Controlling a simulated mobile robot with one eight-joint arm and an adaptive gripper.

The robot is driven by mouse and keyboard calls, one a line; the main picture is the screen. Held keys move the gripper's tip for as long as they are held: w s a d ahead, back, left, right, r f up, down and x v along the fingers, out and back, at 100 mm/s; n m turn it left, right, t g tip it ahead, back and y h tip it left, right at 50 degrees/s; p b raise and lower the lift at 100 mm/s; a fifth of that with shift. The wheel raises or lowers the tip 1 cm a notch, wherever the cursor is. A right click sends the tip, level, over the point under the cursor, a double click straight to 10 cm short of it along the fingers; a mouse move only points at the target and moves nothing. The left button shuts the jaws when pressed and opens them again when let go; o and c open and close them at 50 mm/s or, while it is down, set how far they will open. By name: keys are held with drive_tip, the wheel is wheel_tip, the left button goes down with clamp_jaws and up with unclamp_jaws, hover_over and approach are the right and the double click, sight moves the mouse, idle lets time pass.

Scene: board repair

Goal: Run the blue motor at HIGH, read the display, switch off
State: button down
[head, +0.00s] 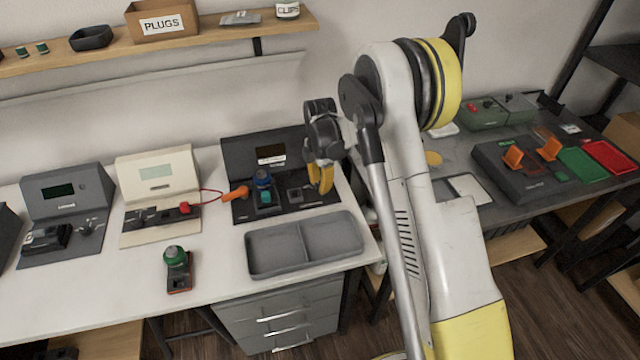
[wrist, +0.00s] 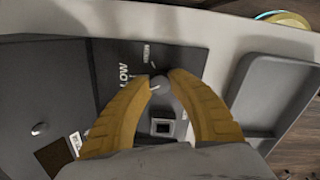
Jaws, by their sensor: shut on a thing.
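The tester's display (head: 271,155) shows a pale lit patch, too small to read. My gripper (head: 321,185) is over the right part of this panel. In the wrist view its yellow fingers (wrist: 161,80) are closed around a small grey knob (wrist: 160,86). A pale pointer line shows on the knob. The labels LOW and MEDIUM are printed beside it. The blue motor is not seen in the wrist view.
A grey divided tray (head: 304,246) lies in front of the tester. A green-topped motor (head: 175,262) stands on the bench. A grey tester (head: 66,205) is farther left.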

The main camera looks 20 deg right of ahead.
drive_tip(key=n, duration=0.5)
drive_tip(key=shift+n, duration=0.4)
idle(0.3)
drive_tip(key=c, duration=1.2)
unclamp_jaws()
drive_tip(key=shift+o, duration=0.2)
wheel_tip(320, 180, up, 12)
